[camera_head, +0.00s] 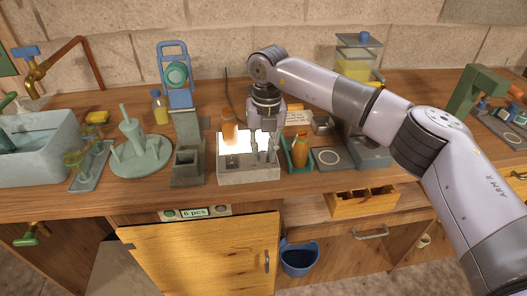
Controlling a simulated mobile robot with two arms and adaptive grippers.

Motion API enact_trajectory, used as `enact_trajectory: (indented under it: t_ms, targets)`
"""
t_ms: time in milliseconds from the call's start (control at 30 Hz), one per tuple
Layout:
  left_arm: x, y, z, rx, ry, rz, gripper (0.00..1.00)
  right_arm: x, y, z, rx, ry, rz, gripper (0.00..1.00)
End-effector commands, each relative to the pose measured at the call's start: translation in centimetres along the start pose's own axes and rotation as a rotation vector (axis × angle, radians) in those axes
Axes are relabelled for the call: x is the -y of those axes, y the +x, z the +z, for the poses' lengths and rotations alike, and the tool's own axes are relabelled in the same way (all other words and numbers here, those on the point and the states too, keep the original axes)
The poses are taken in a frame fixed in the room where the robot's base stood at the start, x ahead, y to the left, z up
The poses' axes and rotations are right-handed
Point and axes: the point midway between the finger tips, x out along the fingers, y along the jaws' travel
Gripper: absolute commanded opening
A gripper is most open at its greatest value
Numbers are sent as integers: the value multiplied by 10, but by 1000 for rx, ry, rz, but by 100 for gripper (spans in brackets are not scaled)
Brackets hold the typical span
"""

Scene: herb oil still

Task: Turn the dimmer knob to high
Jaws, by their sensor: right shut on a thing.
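A pale light box (249,172) with a brightly glowing top stands on the bench near the middle. An amber bottle (229,128) stands on the left of its lit top. My right gripper (263,158) points down at the right part of the box. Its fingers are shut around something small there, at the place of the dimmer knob. The knob itself is hidden by the fingers, so its setting cannot be read. My left gripper is out of view.
A grey-green stand (187,150) is left of the box. An amber bottle in a green holder (300,152) is close on the right, with a dark plate (327,167) beyond. A yellow cabinet door (205,255) and a wooden drawer box (362,205) are below.

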Motion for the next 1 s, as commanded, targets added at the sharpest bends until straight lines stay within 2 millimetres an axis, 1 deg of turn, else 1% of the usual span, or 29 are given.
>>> enact_trajectory:
  t_ms: [200,400,900,933,1000]
  targets:
    - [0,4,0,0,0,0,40,0,-2,2,12,110,1,0]
    - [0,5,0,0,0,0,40,0,-2,2,15,162,1,0]
    - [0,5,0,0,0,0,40,1,-3,2,16,177,1,0]
    - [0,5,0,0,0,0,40,1,-3,2,16,177,1,24]
    - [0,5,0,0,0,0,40,0,-2,2,15,176,1,29]
